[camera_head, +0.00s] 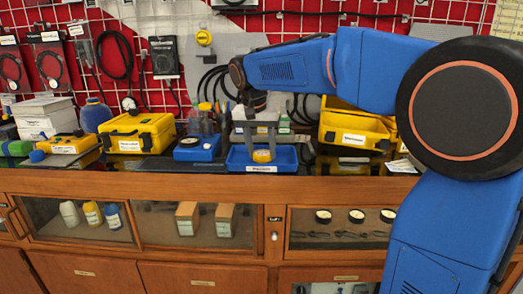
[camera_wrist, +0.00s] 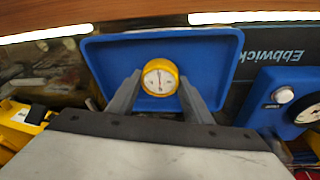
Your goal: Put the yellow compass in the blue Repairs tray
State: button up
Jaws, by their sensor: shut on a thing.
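The yellow compass (camera_head: 262,156) is a small round yellow body, and its white dial faces the camera in the wrist view (camera_wrist: 160,78). My gripper (camera_head: 261,148) reaches down over the blue tray from above. Its two grey fingers (camera_wrist: 160,84) are shut on the compass, one on each side. The blue Repairs tray (camera_head: 262,168) stands on the bench with a white label on its front; its wall also shows in the wrist view (camera_wrist: 225,60). The compass is within the tray's outline. I cannot tell whether it touches the tray floor.
A blue instrument with a dial (camera_head: 197,148) stands just left of the tray. A closed yellow case (camera_head: 138,133) and a yellow meter (camera_head: 70,146) are farther left. Tools and cables hang on the red wall behind.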

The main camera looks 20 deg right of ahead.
jog(key=shift+f, duration=0.15)
jog(key=o, duration=1.1)
jog(key=v, duration=1.2)
jog(key=s+d+f+n, duration=0.1)
jog(key=s+d+f, duration=0.15)
jog(key=s, duration=0.35)
jog(key=s+d+f+n+t+y, duration=0.1)
jog(key=s+d+f, duration=0.1)
jog(key=s+f, duration=0.25)
jog(key=s+d+f+n, duration=0.1)
jog(key=s+d+f, duration=0.15)
jog(key=s, duration=0.35)
jog(key=s+f+n, duration=0.1)
jog(key=s+f, duration=0.4)
jog(key=s+d+f+n+t, duration=0.1)
jog(key=s+f, duration=0.4)
jog(key=f, duration=0.1)
jog(key=s+d+f+n+y, duration=0.1)
jog(key=s+f, duration=0.4)
jog(key=f, duration=0.1)
jog(key=shift+s+d+f+t, duration=0.15)
jog(key=shift+f+t, duration=0.05)
jog(key=shift+t, duration=0.1)
